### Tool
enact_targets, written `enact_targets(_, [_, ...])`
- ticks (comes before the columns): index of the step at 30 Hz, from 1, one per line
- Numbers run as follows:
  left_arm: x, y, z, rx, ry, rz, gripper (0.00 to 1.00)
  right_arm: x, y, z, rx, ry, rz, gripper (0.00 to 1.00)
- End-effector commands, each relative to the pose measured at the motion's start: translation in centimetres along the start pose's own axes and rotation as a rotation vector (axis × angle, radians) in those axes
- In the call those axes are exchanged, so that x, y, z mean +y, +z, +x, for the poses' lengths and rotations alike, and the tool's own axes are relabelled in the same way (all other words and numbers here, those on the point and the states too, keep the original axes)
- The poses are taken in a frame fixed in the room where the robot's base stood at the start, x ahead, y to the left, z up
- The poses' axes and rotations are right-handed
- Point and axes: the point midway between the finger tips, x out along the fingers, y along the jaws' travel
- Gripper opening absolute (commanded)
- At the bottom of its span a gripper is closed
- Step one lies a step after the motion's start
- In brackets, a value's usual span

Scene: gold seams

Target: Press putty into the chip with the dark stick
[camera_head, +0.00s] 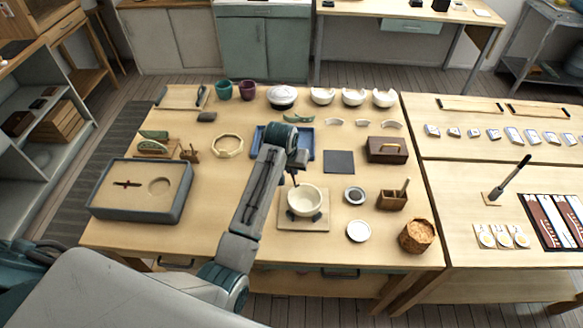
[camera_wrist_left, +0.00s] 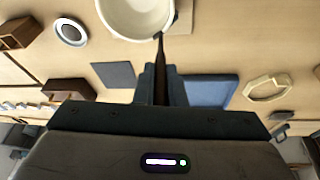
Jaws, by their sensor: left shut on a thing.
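A cream bowl (camera_head: 304,203) stands on dark supports on a square wooden board (camera_head: 289,222) near the front of the table; in the left wrist view the bowl (camera_wrist_left: 137,14) is at the top. My left gripper (camera_head: 294,172) is above the bowl's far rim, shut on a thin dark stick (camera_wrist_left: 158,58) that points down. The stick's tip meets the bowl's rim in the picture; I cannot tell whether it touches. The chip and any putty in it are too small or hidden to make out. My right gripper is not in view.
Right of the bowl are a small dish with dark content (camera_head: 355,194), a white dish (camera_head: 359,231), a wooden holder (camera_head: 392,200) and a cork-coloured pot (camera_head: 416,236). A blue tray (camera_head: 306,140) and dark square mat (camera_head: 339,161) lie behind. A grey-rimmed tray (camera_head: 180,205) is left.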

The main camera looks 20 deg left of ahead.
Motion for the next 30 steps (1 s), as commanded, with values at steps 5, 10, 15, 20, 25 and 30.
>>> enact_targets(5, [0.0,0.0,-0.1,0.000,0.000,0.000,0.00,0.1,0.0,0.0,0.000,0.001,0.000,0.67])
enact_targets(10, [0.0,-0.1,-0.4,0.000,0.000,0.000,0.00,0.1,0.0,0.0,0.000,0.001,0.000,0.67])
enact_targets(15, [0.1,-0.4,-1.2,0.001,0.000,0.000,0.00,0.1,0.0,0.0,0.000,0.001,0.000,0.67])
enact_targets(20, [0.2,-0.8,-2.3,0.002,0.000,0.000,0.00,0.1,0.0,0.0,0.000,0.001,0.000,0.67])
enact_targets(25, [0.2,-1.2,-3.4,0.002,0.000,0.000,0.00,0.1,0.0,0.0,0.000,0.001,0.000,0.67])
enact_targets(30, [0.3,-1.5,-4.5,0.002,0.000,0.000,0.00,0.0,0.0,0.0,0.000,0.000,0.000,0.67])
